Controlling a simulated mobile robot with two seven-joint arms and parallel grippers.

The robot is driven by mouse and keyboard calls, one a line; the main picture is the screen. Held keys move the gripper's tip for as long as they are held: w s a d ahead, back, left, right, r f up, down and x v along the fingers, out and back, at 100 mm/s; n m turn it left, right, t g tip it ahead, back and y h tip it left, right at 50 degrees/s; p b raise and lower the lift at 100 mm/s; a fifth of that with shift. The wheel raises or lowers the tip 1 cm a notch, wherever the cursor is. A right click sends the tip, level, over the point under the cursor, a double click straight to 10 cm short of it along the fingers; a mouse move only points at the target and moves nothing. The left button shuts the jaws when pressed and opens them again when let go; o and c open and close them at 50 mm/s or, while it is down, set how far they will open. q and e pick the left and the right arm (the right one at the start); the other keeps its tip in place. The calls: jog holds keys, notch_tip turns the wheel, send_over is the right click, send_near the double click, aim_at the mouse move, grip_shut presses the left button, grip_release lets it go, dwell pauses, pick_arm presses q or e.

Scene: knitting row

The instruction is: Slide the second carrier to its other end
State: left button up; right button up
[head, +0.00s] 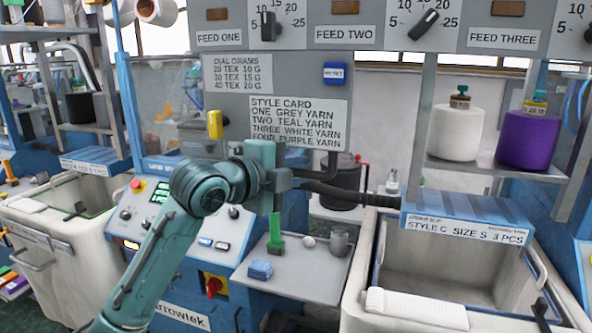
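No carrier can be clearly picked out in the head view, and I cannot tell which part is the second one. A yellow block (215,124) sits on the front of the grey machine panel, left of the style card (297,122). My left gripper (275,182) is in front of the machine, below the style card and right of the yellow block, apart from it in the picture. Its fingers are seen edge-on, so I cannot tell whether they are open or hold anything. My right gripper is out of view.
A bin (440,262) stands right. White (455,132) and purple (527,140) yarn cones stand upper right. A dark hose (350,195) runs behind.

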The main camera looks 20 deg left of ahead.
pick_arm(q)
grip_shut()
